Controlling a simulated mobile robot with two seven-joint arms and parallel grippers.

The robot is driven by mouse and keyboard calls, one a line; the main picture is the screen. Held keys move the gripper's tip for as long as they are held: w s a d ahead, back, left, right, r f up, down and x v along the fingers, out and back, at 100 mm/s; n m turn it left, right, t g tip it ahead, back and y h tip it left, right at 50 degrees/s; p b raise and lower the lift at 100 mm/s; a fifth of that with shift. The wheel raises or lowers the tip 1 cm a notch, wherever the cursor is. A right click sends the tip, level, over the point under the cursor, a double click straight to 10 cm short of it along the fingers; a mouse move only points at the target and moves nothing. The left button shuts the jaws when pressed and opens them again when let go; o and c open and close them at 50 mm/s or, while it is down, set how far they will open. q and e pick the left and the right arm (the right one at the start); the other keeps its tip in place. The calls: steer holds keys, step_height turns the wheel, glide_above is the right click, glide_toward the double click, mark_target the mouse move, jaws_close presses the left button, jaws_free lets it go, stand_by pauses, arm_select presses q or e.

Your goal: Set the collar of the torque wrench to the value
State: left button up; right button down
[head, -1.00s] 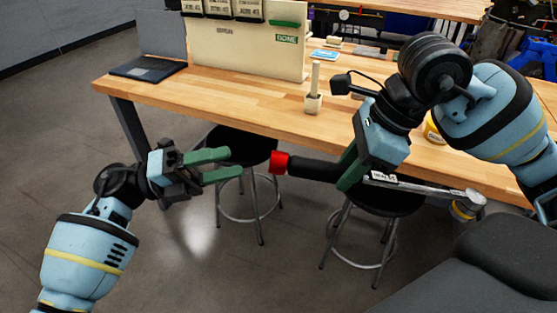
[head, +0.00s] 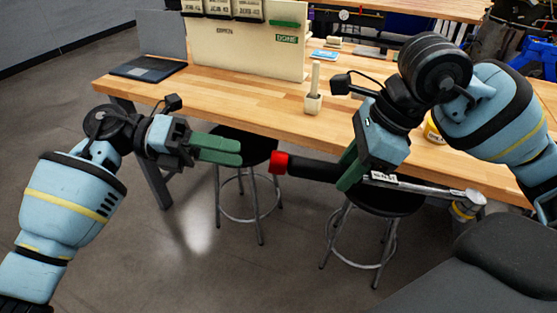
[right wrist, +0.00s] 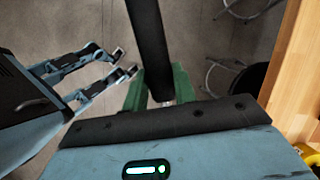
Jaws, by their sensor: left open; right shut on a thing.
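The torque wrench lies roughly level in front of the table in the head view, with a black handle (head: 312,168), a red collar (head: 279,162) at its left end, and a silver shaft (head: 425,186) with a ratchet head at right. My right gripper (head: 350,167) is shut on the wrench near the handle's right end. The handle (right wrist: 150,45) also shows in the right wrist view, between the green fingers (right wrist: 160,90). My left gripper (head: 236,152) is open and empty, its green fingertips pointing right, left of the collar and apart from it. The collar's markings are too small to read.
Stools stand under the wrench and grippers. The floor at lower middle is clear.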

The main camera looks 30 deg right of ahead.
arm_select(q)
steer(key=x, duration=0.6)
steer(key=shift+s+d, duration=0.1)
steer(key=shift+d, duration=0.05)
steer(key=shift+c, duration=0.3)
steer(key=c, duration=1)
steer(key=n, duration=0.5)
steer(key=o, duration=1.3)
steer(key=v, duration=0.5)
